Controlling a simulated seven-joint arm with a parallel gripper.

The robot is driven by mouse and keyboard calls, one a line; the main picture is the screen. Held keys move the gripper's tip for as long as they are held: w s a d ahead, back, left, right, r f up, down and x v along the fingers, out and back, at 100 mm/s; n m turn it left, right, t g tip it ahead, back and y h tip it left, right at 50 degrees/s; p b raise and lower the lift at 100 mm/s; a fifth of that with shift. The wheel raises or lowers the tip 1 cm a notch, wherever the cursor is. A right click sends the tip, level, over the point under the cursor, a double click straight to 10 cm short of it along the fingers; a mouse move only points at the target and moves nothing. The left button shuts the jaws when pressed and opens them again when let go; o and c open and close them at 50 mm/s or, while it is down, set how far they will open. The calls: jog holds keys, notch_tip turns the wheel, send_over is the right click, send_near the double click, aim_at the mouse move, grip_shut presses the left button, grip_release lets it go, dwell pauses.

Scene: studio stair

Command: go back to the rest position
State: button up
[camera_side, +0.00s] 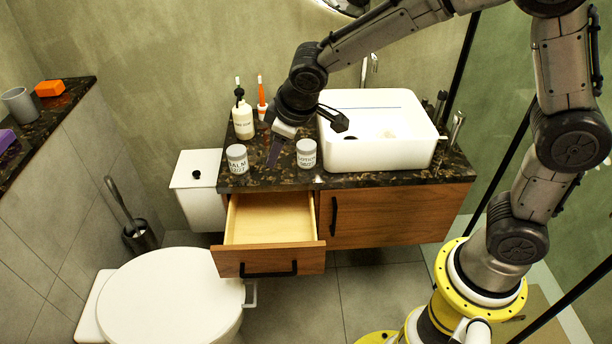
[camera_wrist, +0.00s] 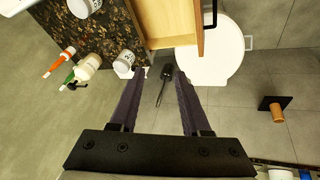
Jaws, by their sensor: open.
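My gripper (camera_side: 275,150) hangs over the left part of the dark stone counter (camera_side: 400,178), between two small lidded jars. In the wrist view its two fingers (camera_wrist: 160,76) are spread wide with nothing between them. The balm jar (camera_side: 237,159) stands to its left and the lotion jar (camera_side: 306,153) to its right in the side view. In the wrist view one jar (camera_wrist: 124,65) shows close beside a fingertip; whether they touch I cannot tell.
The drawer (camera_side: 268,260) below the counter stands open and looks empty. A soap bottle (camera_side: 243,121) and toothbrushes (camera_side: 261,95) stand behind the gripper. A white basin (camera_side: 375,150) is to the right. The toilet (camera_side: 165,295) is at front left.

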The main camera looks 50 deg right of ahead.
jog(key=s+d+r+m+t, duration=0.2)
jog(key=s+d+r+m, duration=0.2)
jog(key=s+d+r, duration=0.75)
jog(key=s+a+f+m+g, duration=0.1)
jog(key=s+f, duration=0.2)
jog(key=s, duration=1.2)
jog(key=shift+a+f+y, duration=0.2)
jog(key=shift+a+y, duration=0.05)
jog(key=shift+y, duration=0.05)
